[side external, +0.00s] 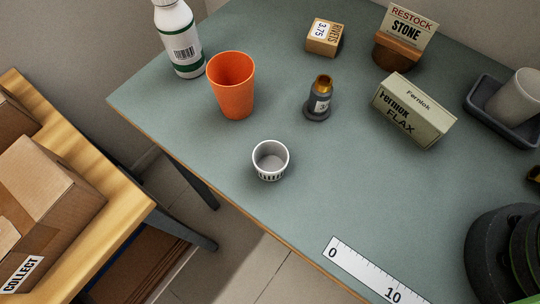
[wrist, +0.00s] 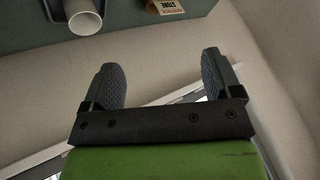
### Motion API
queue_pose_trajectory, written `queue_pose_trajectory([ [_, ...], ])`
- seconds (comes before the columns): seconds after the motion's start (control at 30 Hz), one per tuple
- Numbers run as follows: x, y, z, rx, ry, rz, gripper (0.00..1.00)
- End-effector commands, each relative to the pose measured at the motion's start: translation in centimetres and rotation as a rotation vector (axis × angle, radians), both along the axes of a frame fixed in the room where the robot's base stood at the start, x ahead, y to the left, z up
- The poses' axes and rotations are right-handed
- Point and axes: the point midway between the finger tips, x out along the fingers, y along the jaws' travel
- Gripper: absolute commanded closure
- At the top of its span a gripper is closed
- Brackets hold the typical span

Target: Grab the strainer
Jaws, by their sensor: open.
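The strainer looks to be the small white cup with dark slots around its lower wall (side external: 270,160). It stands upright on the grey-green table near the front left edge in the side view. It does not show in the wrist view. My gripper (wrist: 163,78) is open in the wrist view, its two dark ridged fingers wide apart with nothing between them. Its fingers do not show in the side view, so its distance from the strainer cannot be told exactly.
A ruler (side external: 365,272) lies front right. Table around the strainer is clear.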

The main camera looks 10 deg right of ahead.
Motion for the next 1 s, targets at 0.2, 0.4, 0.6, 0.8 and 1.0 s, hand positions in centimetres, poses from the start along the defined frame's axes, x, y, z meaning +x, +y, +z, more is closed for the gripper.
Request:
queue_pose_trajectory([
  [0.2, 0.4, 0.2, 0.2, 0.003, 0.011, 0.01, 0.16],
  [0.4, 4.0, 2.7, 0.9, 0.017, 0.11, 0.087, 0.16],
  [0.6, 9.0, 8.4, -0.3, 0.008, 0.249, 0.187, 0.16],
  [0.8, 12.0, 16.0, -4.4, -0.04, 0.378, 0.276, 0.16],
  [1.0, 11.7, 24.2, -11.2, -0.124, 0.486, 0.354, 0.16],
])
